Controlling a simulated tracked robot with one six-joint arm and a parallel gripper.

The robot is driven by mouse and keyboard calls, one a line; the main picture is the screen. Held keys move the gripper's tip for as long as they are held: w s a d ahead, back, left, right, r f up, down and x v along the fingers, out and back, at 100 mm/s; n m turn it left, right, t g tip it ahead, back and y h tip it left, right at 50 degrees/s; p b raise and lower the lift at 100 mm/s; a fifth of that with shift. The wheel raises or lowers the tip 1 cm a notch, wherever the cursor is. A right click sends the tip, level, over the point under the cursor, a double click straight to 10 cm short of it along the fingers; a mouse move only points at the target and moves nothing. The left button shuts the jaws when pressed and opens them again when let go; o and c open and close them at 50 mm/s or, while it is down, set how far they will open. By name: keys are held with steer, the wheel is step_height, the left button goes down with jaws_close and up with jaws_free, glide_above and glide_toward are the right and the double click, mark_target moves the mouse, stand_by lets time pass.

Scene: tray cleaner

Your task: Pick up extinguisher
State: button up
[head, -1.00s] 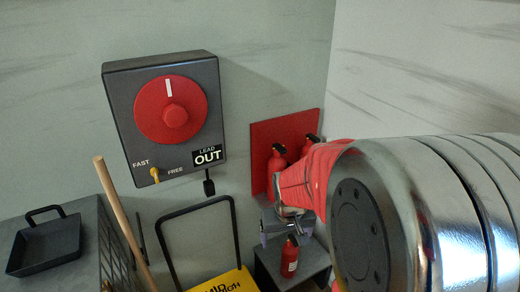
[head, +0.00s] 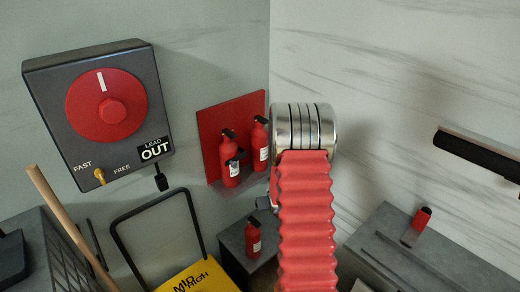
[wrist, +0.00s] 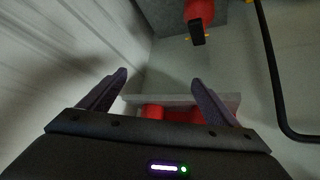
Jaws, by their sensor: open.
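Two red extinguishers, a left one (head: 230,172) and a right one (head: 260,147), are at the red wall board (head: 211,125). A third red extinguisher (head: 253,240) with a black top stands upright on a low grey stand (head: 232,238). In the wrist view an extinguisher (wrist: 199,12) shows at the top edge, beyond my fingertips. Red shapes (wrist: 155,112) lie low between the fingers, partly hidden by a pale edge. My gripper (wrist: 159,77) is open and empty, apart from the top extinguisher. In the head view my arm hides most of it.
A yellow cart (head: 205,276) with a black handle (head: 117,229) stands left of the stand. A grey cabinet (head: 440,262) carries a small red-and-black item (head: 418,222) at right. A dial box (head: 158,120) is on the wall.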

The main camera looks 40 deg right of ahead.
steer(key=w+d+f+t, duration=0.1)
steer(key=w+d+t, duration=0.1)
steer(key=w+d, duration=0.1)
steer(key=t+h, duration=0.3)
steer(key=t, duration=0.4)
glide_toward(262, 151)
steer(key=s, duration=0.2)
steer(key=shift+w+a+n, duration=0.15)
steer(key=shift+a+n, duration=0.2)
steer(key=shift+n, duration=0.05)
steer(key=shift+w, duration=0.1)
steer(key=x, duration=0.7)
steer(key=shift+w+d, duration=0.15)
steer(key=shift+w, duration=0.2)
steer(key=shift+w+d, duration=0.2)
steer(key=shift+w, duration=0.1)
steer(key=shift+w, duration=0.1)
